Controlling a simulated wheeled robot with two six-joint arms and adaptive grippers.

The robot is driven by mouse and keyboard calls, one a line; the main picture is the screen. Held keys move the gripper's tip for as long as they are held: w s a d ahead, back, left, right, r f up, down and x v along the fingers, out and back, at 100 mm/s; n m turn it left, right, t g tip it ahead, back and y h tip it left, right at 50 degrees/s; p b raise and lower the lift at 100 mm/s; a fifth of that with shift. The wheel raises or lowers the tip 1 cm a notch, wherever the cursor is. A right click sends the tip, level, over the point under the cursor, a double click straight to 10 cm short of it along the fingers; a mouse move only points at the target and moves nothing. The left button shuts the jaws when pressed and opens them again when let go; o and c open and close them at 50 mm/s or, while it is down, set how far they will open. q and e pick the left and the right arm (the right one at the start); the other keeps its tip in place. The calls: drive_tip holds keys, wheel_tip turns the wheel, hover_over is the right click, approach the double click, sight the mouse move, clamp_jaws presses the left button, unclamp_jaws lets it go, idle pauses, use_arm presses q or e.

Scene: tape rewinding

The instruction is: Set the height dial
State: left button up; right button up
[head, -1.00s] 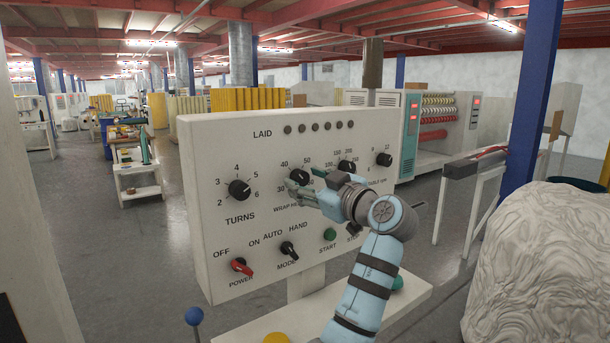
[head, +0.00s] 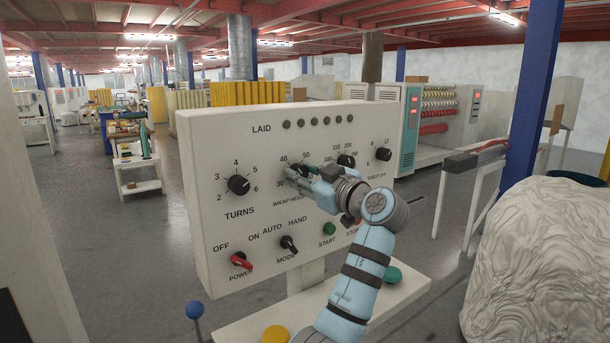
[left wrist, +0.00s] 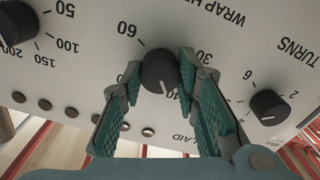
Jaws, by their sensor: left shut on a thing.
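The height dial is a round black knob (left wrist: 158,70) marked WRAP HEIGHT on the white control panel (head: 210,150). My left gripper (left wrist: 160,62) is shut on it, with one green-padded finger on each side. In the upside-down left wrist view, the dial's white pointer line aims between the 40 and the partly hidden 50. In the head view my left gripper (head: 296,172) covers most of the dial and part of its lettering. My right gripper is not in view.
The TURNS dial (head: 239,185) is left of the height dial; another black dial (head: 346,161) is close on its right. Below are the red POWER switch (head: 240,261), the MODE switch (head: 289,244) and the green START button (head: 329,228). A row of lamps (head: 314,122) is above.

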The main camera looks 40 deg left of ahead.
use_arm(q)
drive_tip(key=m+p, duration=0.3)
drive_tip(key=m, duration=0.1)
drive_tip(key=shift+r+m, duration=0.1)
drive_tip(key=shift+m, duration=0.3)
drive_tip(key=m+p, duration=0.3)
drive_tip(key=shift+m, duration=0.3)
drive_tip(key=m+p, duration=0.4)
drive_tip(key=m, duration=0.1)
drive_tip(key=shift+m+p, duration=1)
drive_tip(key=shift+m, duration=0.1)
drive_tip(key=shift+f, duration=0.2)
drive_tip(key=o, duration=1.1)
drive_tip(key=shift+o, duration=0.2)
drive_tip(key=shift+d, duration=0.1)
